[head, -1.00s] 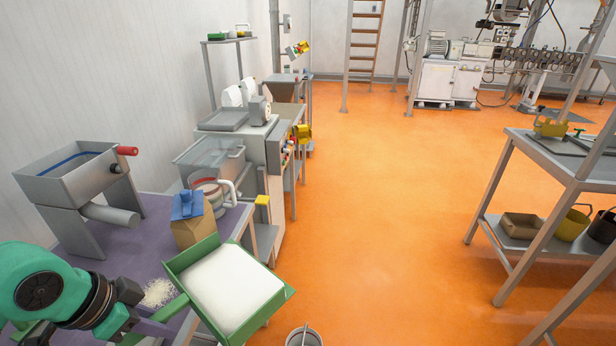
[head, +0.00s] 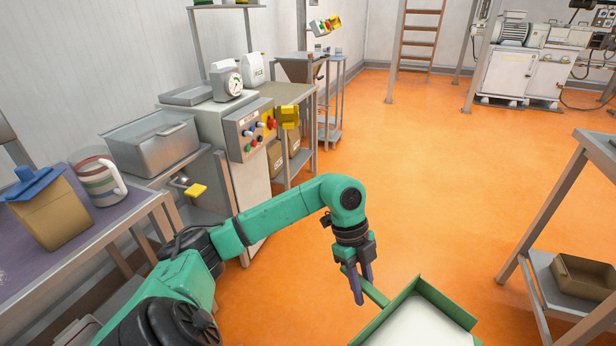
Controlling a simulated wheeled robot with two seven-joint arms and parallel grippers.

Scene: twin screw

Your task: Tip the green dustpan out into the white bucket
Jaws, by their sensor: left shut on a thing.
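The green dustpan (head: 449,302) is at the bottom edge of the head view, right of centre, over the orange floor. Its lower part is cut off by the frame. It holds a flat white load (head: 418,328). My left gripper (head: 360,289) points down and is shut on the dustpan's green handle, on the left side of the pan. The white bucket is not in view. My right gripper is not in view.
The purple-topped table (head: 120,212) on the left holds a tan box with a blue top (head: 52,215) and a striped jug (head: 97,180). A metal rack (head: 560,205) stands on the right with a brown bin (head: 583,285). The orange floor between is open.

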